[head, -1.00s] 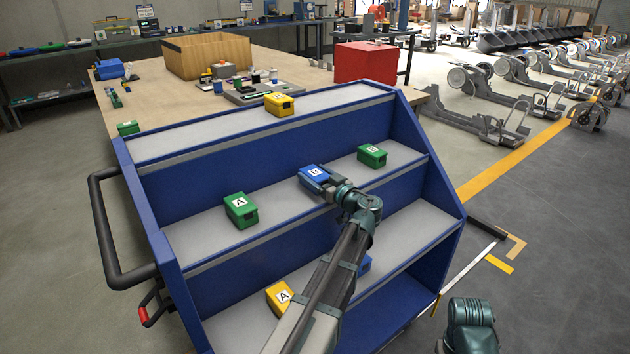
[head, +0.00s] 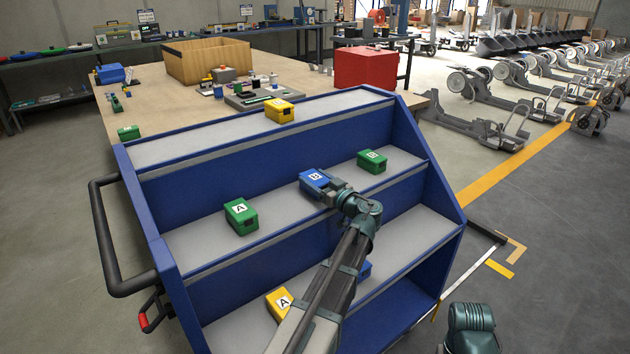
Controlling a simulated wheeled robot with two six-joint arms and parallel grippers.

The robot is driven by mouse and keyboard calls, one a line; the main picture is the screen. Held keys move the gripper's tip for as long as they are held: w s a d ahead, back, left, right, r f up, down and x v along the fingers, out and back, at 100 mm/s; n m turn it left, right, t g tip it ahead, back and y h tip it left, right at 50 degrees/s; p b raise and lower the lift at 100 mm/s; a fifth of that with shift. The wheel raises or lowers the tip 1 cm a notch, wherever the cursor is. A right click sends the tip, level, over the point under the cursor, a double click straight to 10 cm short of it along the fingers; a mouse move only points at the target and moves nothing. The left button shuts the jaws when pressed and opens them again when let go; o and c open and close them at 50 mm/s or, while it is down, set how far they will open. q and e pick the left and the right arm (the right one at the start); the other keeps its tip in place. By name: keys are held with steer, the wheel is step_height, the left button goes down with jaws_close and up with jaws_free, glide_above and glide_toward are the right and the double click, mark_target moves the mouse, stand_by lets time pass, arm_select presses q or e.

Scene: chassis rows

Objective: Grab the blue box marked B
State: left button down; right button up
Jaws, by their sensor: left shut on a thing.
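The blue box marked B (head: 314,180) is at the middle shelf of the blue shelf cart (head: 285,239). Its white label with the letter B faces up and towards me. My left gripper (head: 328,191) is at the box's near right side, shut on it. The gripper and wrist hide part of the box, and I cannot tell whether it touches the shelf. Only part of my right arm shows at the bottom right; its gripper is out of view.
A green box marked A (head: 241,216) and another green box (head: 372,161) stand either side on the same shelf. A yellow box (head: 280,111) is on the top shelf. A yellow box marked A (head: 279,303) and a partly hidden blue box (head: 364,270) are lower down.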

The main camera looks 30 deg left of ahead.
mark_target(315, 177)
arm_select(q)
step_height(315, 177, up, 4)
steer(key=p, duration=0.2)
steer(key=shift+f+p, duration=0.25)
steer(key=shift+p, duration=0.15)
steer(key=s+d+r+p, duration=0.1)
steer(key=s+d, duration=0.8)
steer(key=s, duration=0.4)
steer(key=shift+d, duration=0.2)
